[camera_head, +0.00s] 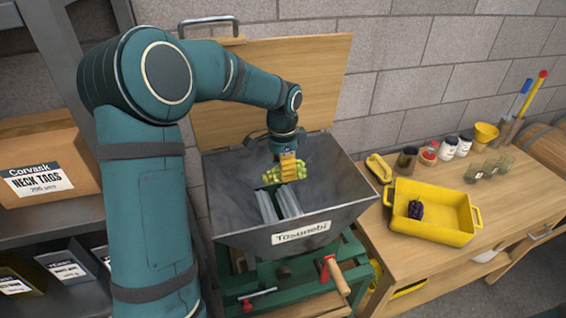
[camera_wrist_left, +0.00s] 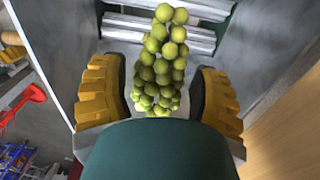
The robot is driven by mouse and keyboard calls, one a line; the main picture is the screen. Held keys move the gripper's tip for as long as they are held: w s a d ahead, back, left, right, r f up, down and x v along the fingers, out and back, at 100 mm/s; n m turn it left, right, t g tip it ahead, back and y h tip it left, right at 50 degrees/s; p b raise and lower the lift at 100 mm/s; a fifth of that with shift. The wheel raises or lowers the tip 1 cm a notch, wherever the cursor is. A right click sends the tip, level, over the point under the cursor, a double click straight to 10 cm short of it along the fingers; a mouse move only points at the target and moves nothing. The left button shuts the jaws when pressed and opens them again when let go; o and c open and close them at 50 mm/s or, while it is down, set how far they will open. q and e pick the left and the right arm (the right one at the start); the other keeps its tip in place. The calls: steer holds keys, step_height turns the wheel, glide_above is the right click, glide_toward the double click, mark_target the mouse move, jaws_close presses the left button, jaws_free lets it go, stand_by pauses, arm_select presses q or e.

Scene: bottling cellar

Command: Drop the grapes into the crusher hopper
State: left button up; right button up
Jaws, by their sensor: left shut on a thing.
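My left gripper (camera_head: 288,166) is shut on a bunch of green grapes (camera_head: 272,176). It holds the bunch over the open grey crusher hopper (camera_head: 232,203), whose label reads "Tosunebi". In the left wrist view the grapes (camera_wrist_left: 158,72) hang between the yellow fingers of my left gripper (camera_wrist_left: 158,95), with the ribbed rollers (camera_wrist_left: 160,35) of the hopper beyond them. A dark bunch of grapes (camera_head: 415,210) lies in the yellow tray (camera_head: 446,235) on the bench at the right. My right gripper is not in view.
The hopper's wooden lid (camera_head: 325,75) stands open behind it. A crank with a wooden handle (camera_head: 338,277) is at its front. The bench (camera_head: 500,222) holds jars, glasses and a yellow funnel (camera_head: 486,132). A shelf with a box (camera_head: 45,170) is at the left.

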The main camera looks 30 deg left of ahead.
arm_select(q)
step_height(320, 180, down, 11)
steer(key=b, duration=0.7)
steer(key=shift+f, duration=0.2)
steer(key=o, duration=0.9)
steer(key=shift+o, duration=0.2)
step_height(320, 180, up, 12)
steer(key=shift+w+a, duration=0.1)
stand_by(0.5)
